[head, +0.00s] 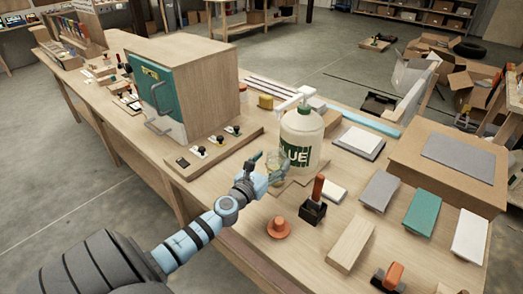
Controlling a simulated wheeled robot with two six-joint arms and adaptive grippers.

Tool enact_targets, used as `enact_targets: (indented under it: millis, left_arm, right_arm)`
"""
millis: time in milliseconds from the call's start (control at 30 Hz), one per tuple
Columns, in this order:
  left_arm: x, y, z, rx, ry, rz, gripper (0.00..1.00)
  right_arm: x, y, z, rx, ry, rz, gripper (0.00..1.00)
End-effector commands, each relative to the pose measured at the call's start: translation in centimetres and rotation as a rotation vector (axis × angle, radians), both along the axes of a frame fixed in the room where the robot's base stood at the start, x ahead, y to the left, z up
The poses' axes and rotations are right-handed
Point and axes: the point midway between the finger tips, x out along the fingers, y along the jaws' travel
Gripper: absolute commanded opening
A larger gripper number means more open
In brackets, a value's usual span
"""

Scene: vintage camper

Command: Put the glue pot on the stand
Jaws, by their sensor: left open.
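My right gripper is out of view.
The wooden cabinet (213,85) with a teal door stands left on the bench. An orange knob-like piece (279,228), a dark holder with an orange handle (312,210) and a wooden block (350,246) lie in front. Coloured pads and a large box (452,170) are right.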

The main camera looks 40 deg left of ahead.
Motion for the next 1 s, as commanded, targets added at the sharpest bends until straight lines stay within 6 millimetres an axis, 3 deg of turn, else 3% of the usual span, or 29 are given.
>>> enact_targets:
  millis: [200, 333, 1000]
  left_arm:
    - [-5.9, -1.1, -0.2, 0.002, 0.003, -0.003, 0.71]
    - [-8.1, -1.4, -0.1, 0.004, 0.003, -0.001, 0.71]
    - [-8.7, -1.5, 0.1, 0.000, 0.000, 0.000, 0.71]
  right_arm:
    - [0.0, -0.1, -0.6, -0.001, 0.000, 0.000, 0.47]
    - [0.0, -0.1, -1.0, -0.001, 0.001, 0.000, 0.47]
    - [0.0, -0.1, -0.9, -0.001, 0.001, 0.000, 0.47]
